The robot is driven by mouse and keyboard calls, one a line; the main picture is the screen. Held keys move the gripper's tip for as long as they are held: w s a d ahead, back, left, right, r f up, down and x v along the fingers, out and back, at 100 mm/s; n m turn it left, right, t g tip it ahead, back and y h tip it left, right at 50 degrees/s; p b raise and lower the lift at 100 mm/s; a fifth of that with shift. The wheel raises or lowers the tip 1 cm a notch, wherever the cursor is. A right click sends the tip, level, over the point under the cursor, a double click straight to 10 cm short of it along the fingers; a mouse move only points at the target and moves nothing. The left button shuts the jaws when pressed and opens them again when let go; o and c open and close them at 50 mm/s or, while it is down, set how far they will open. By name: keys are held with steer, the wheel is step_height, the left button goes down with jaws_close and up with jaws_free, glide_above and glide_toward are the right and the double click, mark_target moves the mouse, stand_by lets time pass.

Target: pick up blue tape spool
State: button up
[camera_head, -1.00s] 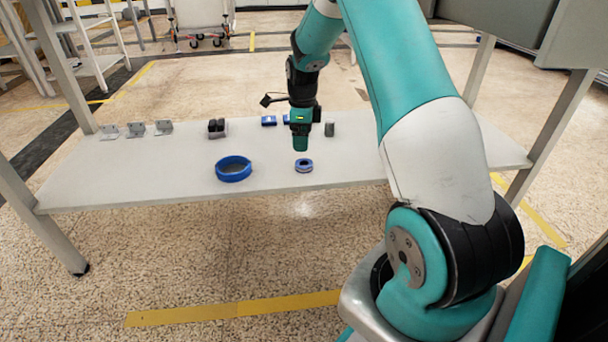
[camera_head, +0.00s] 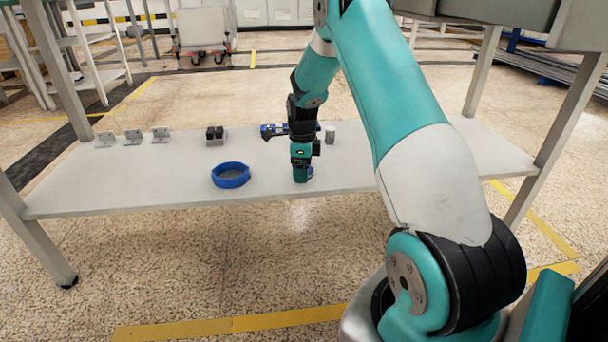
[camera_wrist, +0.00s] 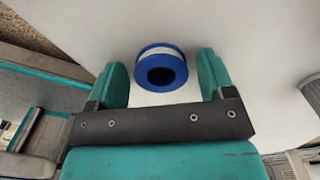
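The blue tape spool (camera_wrist: 160,69) is a small blue ring with a white band and a dark centre hole. In the wrist view it lies between the two teal fingers of my gripper (camera_wrist: 162,75), with a gap on each side. In the head view my gripper (camera_head: 300,178) is low over the shelf and hides most of the spool; only a blue sliver (camera_head: 311,171) shows at its right. The fingers are apart and not touching the spool.
The spool lies on a white shelf (camera_head: 120,180). Behind are a dark block pair (camera_head: 215,135), a blue item (camera_head: 268,131), a grey cylinder (camera_head: 330,133) and several metal brackets (camera_head: 133,137) at far left.

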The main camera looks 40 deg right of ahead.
steer(key=c, duration=0.7)
steer(key=shift+c, duration=0.2)
